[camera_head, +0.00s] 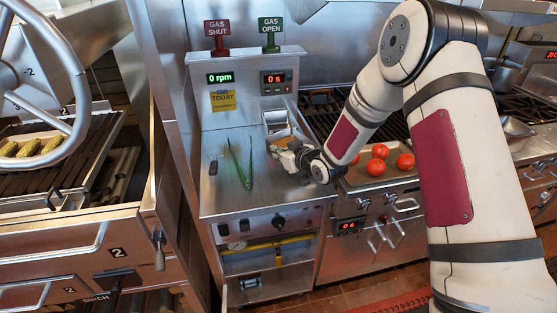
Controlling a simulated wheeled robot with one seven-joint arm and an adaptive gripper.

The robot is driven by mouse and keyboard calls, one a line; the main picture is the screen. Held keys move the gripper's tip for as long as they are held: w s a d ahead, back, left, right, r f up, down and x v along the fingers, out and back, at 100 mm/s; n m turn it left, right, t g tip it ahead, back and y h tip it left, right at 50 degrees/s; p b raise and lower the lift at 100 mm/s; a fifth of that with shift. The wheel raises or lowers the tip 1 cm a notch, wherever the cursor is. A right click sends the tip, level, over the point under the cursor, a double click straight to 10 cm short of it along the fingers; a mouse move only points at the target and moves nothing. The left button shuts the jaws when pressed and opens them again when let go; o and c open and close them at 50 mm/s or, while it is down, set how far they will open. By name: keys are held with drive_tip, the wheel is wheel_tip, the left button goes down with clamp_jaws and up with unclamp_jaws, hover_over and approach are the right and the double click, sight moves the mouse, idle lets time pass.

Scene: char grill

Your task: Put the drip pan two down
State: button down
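A small shiny metal pan (275,117), which looks like the drip pan, shows at the right back of the steel counter (215,195), below the timer display. A brownish patch shows at its near side. My gripper (279,149) is right at the pan's near edge, reaching in from the right over the counter. The fingers are small and partly merge with the pan, so I cannot tell whether they are closed on it. I also cannot tell whether the pan rests on the counter or is held above it.
Green tongs (240,165) lie on the counter left of my gripper. Red tomatoes (379,152) sit on a tray to the right, near my forearm. A grill with corn (30,148) and a large wheel (78,80) stand at left. The counter's front left is clear.

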sight(279, 164)
drive_tip(key=shift+w+f, duration=0.25)
drive_tip(key=shift+w, duration=0.1)
drive_tip(key=shift+f+p, duration=0.35)
drive_tip(key=shift+f, duration=1.05)
drive_tip(key=shift+f, duration=0.15)
drive_tip(key=c, duration=1.8)
unclamp_jaws()
drive_tip(key=shift+f, duration=0.1)
